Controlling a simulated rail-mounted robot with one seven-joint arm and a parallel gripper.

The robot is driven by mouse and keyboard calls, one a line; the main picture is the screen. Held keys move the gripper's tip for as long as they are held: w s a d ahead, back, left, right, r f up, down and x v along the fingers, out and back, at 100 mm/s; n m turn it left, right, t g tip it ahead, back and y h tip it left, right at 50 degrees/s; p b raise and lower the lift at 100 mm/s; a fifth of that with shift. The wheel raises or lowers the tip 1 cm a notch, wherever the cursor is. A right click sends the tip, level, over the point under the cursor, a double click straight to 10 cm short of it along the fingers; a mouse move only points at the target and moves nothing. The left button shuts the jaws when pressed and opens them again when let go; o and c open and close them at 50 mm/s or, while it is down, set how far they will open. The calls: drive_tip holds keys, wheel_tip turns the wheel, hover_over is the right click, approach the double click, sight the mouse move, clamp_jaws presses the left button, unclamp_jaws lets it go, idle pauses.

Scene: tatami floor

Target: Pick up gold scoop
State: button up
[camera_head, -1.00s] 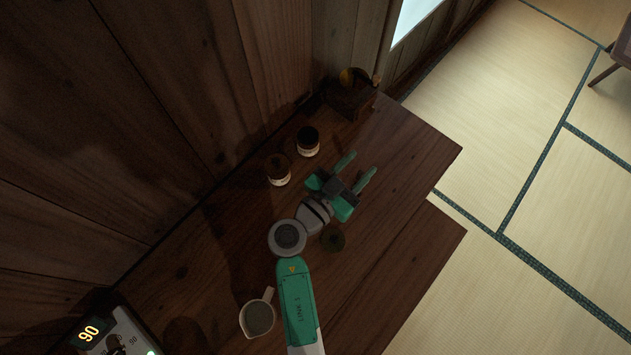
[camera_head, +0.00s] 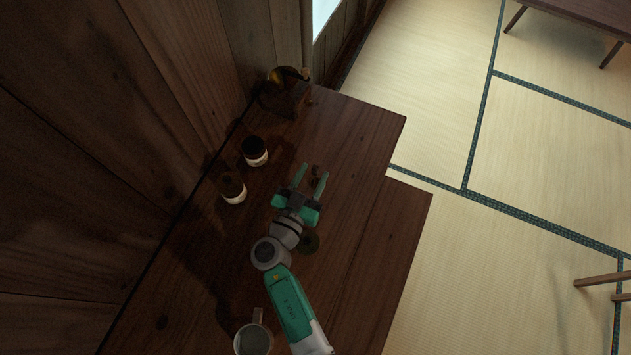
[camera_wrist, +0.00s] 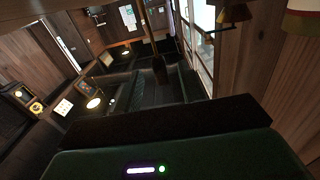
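My gripper (camera_head: 313,172) is open above the dark wooden counter, its two green fingers apart and pointing toward the counter's far end. A small dark brown object (camera_head: 316,171) shows near the fingertips; it is too small and dark to tell whether it is the gold scoop. I cannot tell if it lies between the fingers or below them. No clear gold scoop shows in either view. In the wrist view my fingers are out of sight.
Two dark-lidded jars, one nearer (camera_head: 233,189) and one farther (camera_head: 255,152), stand left of my gripper. A box-like grinder (camera_head: 283,95) with a yellowish top stands at the far end. A white pitcher (camera_head: 254,339) is at the bottom.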

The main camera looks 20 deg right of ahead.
sight(317, 166)
drive_tip(key=x, duration=0.4)
drive_tip(key=shift+w+d+r, duration=0.1)
drive_tip(key=shift+w+d, duration=0.1)
drive_tip(key=shift+c, duration=0.4)
clamp_jaws()
drive_tip(key=shift+r, duration=0.1)
wheel_tip(317, 166, up, 10)
drive_tip(key=p, duration=0.2)
